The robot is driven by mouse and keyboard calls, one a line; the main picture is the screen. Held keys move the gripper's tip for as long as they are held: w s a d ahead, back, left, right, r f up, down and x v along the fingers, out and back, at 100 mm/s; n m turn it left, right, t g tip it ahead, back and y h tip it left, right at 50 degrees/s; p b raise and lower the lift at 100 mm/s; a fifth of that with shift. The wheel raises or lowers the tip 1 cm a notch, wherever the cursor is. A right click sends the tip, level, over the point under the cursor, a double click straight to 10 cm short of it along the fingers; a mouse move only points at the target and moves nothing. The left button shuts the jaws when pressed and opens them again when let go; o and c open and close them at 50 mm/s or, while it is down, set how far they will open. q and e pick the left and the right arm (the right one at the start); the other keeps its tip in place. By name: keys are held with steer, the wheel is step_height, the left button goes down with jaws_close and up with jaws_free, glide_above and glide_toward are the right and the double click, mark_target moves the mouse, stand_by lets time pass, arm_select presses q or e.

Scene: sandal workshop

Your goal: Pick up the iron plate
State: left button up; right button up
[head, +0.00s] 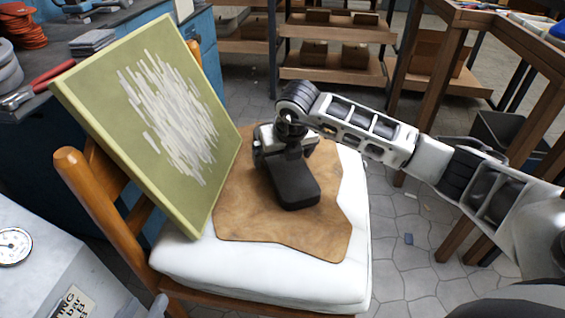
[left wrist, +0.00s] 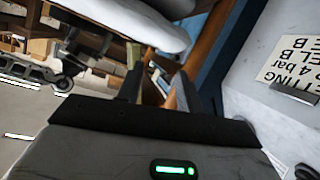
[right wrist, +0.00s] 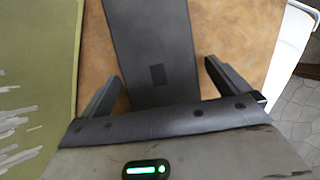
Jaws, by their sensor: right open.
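The iron plate (head: 296,188) is a dark grey flat bar with rounded corners. It lies on a brown leather piece (head: 323,226) on the white chair seat (head: 252,282). My right gripper (head: 284,150) points down over its far end. In the right wrist view the plate (right wrist: 150,45) runs between the two spread fingers of this open gripper (right wrist: 168,82), with a gap on each side. In the left wrist view my left gripper (left wrist: 160,82) has two dark fingers a little apart, away from the plate; its grip is unclear.
A green board (head: 130,85) with pale strokes leans against the chair back (head: 80,175), left of the plate. A grey box with a gauge (head: 14,246) stands at the lower left. A wooden table (head: 470,15) is at the right. Shelves (head: 333,68) stand behind.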

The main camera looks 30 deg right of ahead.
steer(key=c, duration=1.6)
steer(key=shift+w+r, duration=0.25)
steer(key=shift+r, duration=0.1)
steer(key=c, duration=0.4)
